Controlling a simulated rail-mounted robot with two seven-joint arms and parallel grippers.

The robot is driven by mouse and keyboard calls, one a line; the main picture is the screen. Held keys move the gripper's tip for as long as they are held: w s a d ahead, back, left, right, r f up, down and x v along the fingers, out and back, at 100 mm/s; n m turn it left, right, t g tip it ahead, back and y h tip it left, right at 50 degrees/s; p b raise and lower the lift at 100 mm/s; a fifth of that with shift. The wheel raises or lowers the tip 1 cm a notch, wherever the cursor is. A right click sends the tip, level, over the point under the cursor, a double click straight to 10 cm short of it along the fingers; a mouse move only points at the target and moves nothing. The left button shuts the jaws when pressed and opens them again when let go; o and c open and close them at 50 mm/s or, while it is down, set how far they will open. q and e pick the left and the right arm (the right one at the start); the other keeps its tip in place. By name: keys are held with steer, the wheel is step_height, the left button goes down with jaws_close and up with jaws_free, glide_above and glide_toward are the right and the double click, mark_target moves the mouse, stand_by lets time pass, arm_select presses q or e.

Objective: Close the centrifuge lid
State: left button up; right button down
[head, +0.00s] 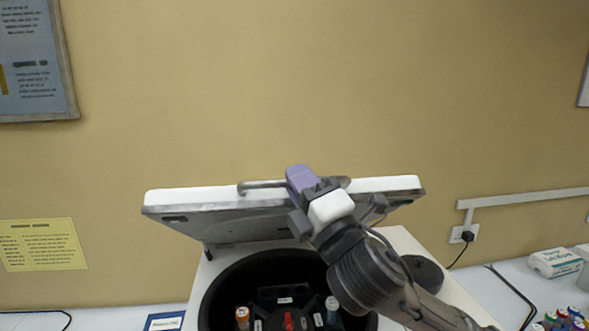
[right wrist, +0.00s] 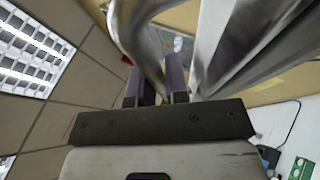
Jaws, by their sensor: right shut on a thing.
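The centrifuge (head: 405,240) stands on the bench with its lid (head: 390,186) partly open, tilted above the dark round bowl. A metal bar handle (head: 258,186) runs along the lid's front edge. My right gripper (head: 303,178), with purple fingers, is shut on the handle near its middle. In the right wrist view the handle (right wrist: 140,40) passes between the purple fingers (right wrist: 160,85). The bowl (head: 225,285) is open below, with a dark rotor and several tubes in it, including an orange one (head: 242,317) and a red one (head: 288,320). My left gripper does not show.
A white box (head: 554,262) and several colored-cap vials (head: 565,320) stand on the bench at the right. A black cable (head: 515,290) lies near them. A blue-edged label (head: 164,322) is at the centrifuge's left. The wall above the lid is clear.

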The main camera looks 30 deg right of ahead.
steer(key=s+a+f+b, duration=0.1)
steer(key=s+f+b, duration=0.1)
steer(key=s+f, duration=0.2)
steer(key=shift+a+f, duration=0.2)
steer(key=shift+f, duration=0.45)
steer(key=shift+s, duration=0.1)
steer(key=c, duration=1.4)
jaws_free()
